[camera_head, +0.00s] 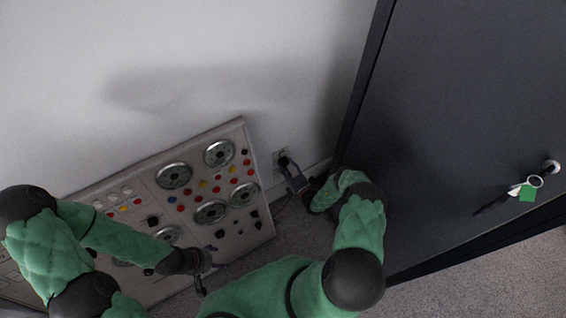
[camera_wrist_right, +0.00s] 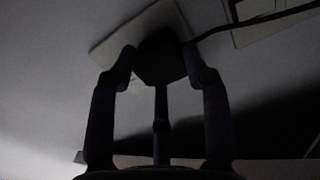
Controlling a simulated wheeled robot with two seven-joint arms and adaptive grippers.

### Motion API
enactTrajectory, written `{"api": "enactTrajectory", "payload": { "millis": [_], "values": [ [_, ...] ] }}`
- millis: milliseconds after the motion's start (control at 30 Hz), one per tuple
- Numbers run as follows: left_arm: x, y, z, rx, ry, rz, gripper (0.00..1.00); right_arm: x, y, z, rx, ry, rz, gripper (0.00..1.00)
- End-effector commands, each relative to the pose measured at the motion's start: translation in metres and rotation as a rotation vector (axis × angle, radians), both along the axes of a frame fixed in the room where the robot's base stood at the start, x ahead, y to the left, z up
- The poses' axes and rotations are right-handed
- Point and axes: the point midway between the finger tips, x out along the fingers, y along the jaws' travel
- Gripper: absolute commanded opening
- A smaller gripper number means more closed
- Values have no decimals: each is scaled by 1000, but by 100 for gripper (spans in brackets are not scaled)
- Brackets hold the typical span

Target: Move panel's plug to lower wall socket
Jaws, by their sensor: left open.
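The black plug (camera_wrist_right: 162,58) is between the two fingertips of my right gripper (camera_wrist_right: 161,62), which look closed against its sides. It is in front of a pale wall plate (camera_wrist_right: 112,48); whether it is seated in it I cannot tell. In the head view my right gripper (camera_head: 293,176) is at the wall socket (camera_head: 281,154), just right of the panel (camera_head: 236,140), with the plug mostly hidden. A dark cable (camera_wrist_right: 250,22) runs off to the right. My left gripper (camera_head: 206,270) is open and empty in front of the panel's lower part.
The panel with dials and coloured buttons leans near the wall. A second pale plate (camera_wrist_right: 262,12) shows at the wrist view's upper right. A dark door or cabinet (camera_head: 460,110) with hanging keys (camera_head: 526,190) stands close at the right. Grey carpet (camera_head: 490,285) is clear at lower right.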

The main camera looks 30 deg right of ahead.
Motion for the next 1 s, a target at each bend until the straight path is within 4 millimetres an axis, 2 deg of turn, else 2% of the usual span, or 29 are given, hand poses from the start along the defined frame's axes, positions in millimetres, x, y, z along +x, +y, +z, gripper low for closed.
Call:
{"api": "enactTrajectory", "payload": {
  "millis": [33,67,1000],
  "values": [
    [0,0,0,0,0,0,63,0,0,0,0,-1,0,22],
    [0,0,0,0,0,0,63,0,0,0,0,-1,0,17],
    [0,0,-5,0,0,0,63,-8,-1,0,1,-1,0,16]
  ]
}}
